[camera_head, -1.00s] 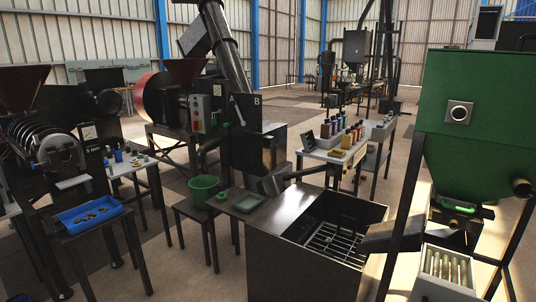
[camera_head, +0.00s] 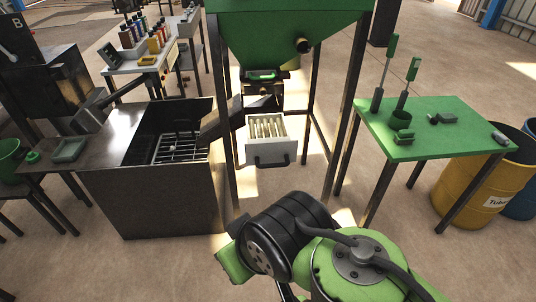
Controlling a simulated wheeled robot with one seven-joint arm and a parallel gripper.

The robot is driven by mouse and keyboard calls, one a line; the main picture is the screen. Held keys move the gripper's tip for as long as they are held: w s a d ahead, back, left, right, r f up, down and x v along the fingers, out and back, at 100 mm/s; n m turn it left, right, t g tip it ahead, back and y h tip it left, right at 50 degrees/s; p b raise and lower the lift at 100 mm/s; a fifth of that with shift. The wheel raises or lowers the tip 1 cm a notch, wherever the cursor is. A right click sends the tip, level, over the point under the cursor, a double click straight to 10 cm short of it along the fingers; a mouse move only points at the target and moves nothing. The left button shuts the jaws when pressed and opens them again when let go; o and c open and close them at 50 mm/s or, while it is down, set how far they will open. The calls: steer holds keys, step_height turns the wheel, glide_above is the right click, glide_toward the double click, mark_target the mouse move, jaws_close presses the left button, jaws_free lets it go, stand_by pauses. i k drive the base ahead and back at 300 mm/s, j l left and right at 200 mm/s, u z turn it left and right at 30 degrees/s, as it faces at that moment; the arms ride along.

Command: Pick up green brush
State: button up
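A green table (camera_head: 455,143) stands at the right. Two tall thin tools stand near its left end, one with a green upper part (camera_head: 391,47) and dark lower part, the other a shorter one with a green top (camera_head: 413,70). They look like brushes, but I cannot tell for sure which is the green brush. My green and black arm fills the bottom middle, apart from the table. My gripper's fingertips do not show.
A green hopper (camera_head: 290,35) on legs and a white drawer box (camera_head: 270,150) are in the middle, with a dark metal bin (camera_head: 165,195) left.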

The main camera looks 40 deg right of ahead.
mark_target(404, 136)
steer(key=z, duration=2.45)
